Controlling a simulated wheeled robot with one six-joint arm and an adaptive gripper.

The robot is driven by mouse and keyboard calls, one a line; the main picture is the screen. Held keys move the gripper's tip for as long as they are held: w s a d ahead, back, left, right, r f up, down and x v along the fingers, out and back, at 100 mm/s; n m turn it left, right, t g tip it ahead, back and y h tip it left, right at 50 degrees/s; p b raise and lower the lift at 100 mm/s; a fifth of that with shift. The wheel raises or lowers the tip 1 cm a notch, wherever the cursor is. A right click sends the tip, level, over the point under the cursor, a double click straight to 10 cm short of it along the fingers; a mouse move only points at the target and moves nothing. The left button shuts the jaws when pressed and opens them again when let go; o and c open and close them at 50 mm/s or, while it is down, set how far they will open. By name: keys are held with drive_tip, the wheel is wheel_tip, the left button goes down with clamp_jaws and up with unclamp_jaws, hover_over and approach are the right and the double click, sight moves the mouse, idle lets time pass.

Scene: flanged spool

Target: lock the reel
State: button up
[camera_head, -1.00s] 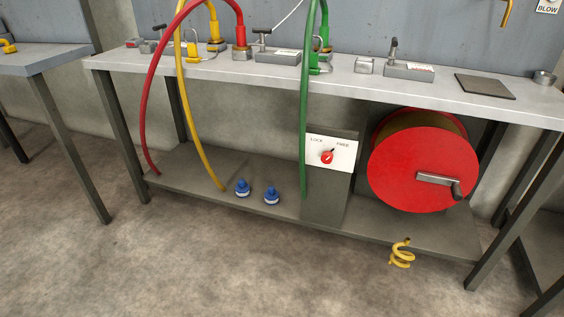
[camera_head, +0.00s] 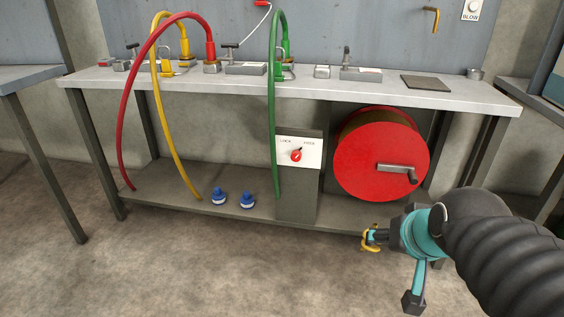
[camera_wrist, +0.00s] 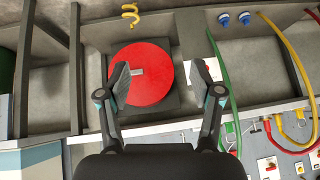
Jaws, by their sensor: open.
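The red reel (camera_head: 380,155) with a grey crank handle (camera_head: 398,168) sits under the bench at the right; it also shows in the wrist view (camera_wrist: 150,88). Left of it, a grey post (camera_head: 298,205) carries a white plate (camera_head: 285,150) marked LOCK at left and FREE at right. The red knob (camera_head: 296,156) on it seems to point up and right, towards FREE. My gripper (camera_head: 372,238) is low in front of the bench, apart from reel and knob. In the wrist view my gripper (camera_wrist: 162,76) is open and empty; its right finger partly hides the plate.
A yellow coil (camera_head: 369,244) appears beside my gripper's tip in the head view. A green hose (camera_head: 271,120) hangs just left of the plate. Two blue fittings (camera_head: 218,197) (camera_head: 247,201) sit on the lower shelf (camera_head: 170,188). Open floor lies in front.

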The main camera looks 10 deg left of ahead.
drive_tip(key=w+a+m+t+y+b, duration=0.15)
drive_tip(key=w+a, duration=0.25)
drive_tip(key=w, duration=0.5)
drive_tip(key=w+a+m+t+b, duration=0.15)
drive_tip(key=w+a, duration=0.25)
drive_tip(key=w, duration=0.4)
drive_tip(key=m+t+b, duration=0.2)
drive_tip(key=m+t, duration=0.2)
drive_tip(key=t, duration=0.1)
approach(296, 158)
drive_tip(key=s+d+r, duration=0.2)
drive_tip(key=s+r, duration=0.4)
drive_tip(key=s, duration=0.2)
drive_tip(key=w+a+f+m+t+h+b, duration=0.2)
drive_tip(key=w+a+f+m+t+h, duration=0.15)
drive_tip(key=f, duration=0.45)
drive_tip(key=shift+n+g, duration=0.35)
drive_tip(key=shift+g, duration=0.1)
drive_tip(key=w, duration=1.4)
drive_tip(key=shift+w+a+p, duration=0.1)
drive_tip(key=shift+p, duration=0.25)
